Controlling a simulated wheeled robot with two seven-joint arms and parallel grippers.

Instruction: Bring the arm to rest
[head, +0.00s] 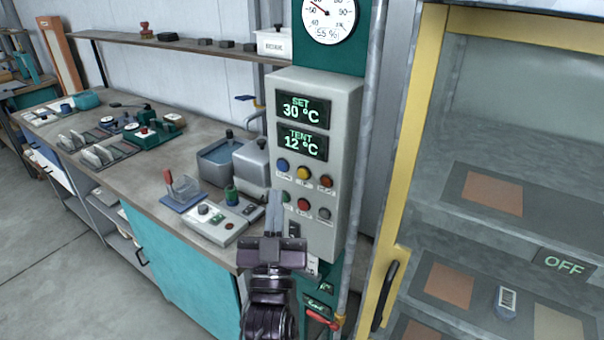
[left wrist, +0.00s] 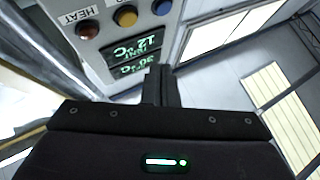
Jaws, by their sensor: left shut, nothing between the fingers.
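My left gripper (head: 274,198) points up in front of the lower left part of a grey control box (head: 334,205). Its fingers are together with nothing between them; they also show in the left wrist view (left wrist: 161,72). The box's displays read SET 30 °C (head: 303,110) and TENT 12 °C (head: 301,142). Below them are two rows of coloured buttons, and the gripper hides part of the lower left. In the left wrist view the panel (left wrist: 110,35) appears upside down beyond the fingers. I cannot tell whether the fingertips touch the box. My right gripper is out of view.
A workbench (head: 135,185) with tools, a grey basin (head: 216,161) and a white device (head: 214,222) stands to the left. A yellow-framed cabinet (head: 413,130) with a black handle (head: 385,295) and an OFF sign (head: 564,263) stands right. The floor (head: 60,270) at lower left is clear.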

